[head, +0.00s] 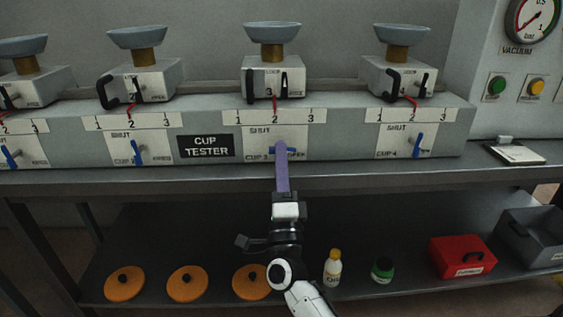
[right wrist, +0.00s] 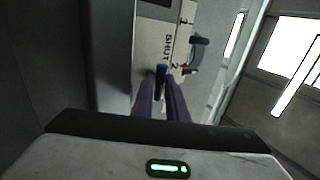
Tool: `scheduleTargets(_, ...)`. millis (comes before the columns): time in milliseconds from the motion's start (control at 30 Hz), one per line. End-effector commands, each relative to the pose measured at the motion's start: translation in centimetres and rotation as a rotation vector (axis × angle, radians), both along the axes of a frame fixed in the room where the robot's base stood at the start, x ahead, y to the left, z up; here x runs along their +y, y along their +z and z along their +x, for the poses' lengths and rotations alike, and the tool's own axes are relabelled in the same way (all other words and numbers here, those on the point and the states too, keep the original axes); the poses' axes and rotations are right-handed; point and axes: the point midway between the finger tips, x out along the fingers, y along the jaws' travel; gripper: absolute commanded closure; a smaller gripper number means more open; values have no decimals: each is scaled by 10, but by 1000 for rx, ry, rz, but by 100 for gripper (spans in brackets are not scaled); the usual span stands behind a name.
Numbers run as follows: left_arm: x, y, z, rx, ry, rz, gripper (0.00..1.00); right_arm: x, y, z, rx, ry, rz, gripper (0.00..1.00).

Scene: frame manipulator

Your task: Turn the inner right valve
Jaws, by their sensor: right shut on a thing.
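The inner right valve, below the third cup, has a blue handle (head: 293,151) on a white plate marked SHUT. The handle lies about level across the plate, with its middle hidden by my fingers. My right gripper (head: 281,147) comes up from below, its purple fingers shut on the handle. In the right wrist view the blue handle (right wrist: 162,70) shows between the fingertips. The other blue handles, at cup 4 (head: 417,143), the inner left (head: 137,152) and the far left (head: 10,158), stand steeper. My left gripper is not in view.
The long grey tester bench (head: 350,148) carries several cups on blocks with black hooked levers and red pointers. A shelf below holds orange discs (head: 187,284), a white bottle (head: 332,268), a green-topped jar (head: 382,270) and a red box (head: 462,257). A gauge (head: 533,18) hangs at right.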

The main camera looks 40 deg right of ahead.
Motion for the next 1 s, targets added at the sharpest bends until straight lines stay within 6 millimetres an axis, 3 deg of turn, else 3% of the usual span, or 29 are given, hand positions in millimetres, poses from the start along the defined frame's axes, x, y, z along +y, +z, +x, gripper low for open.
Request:
scheduleTargets(500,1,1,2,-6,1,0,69,0,0,0,-9,1,17,100)
scheduleTargets(533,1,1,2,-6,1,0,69,0,0,0,-9,1,17,82)
scheduleTargets(600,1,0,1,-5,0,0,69,0,0,0,-9,1,17,70)
scheduleTargets(1000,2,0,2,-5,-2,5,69,0,-1,0,-3,1,11,69)
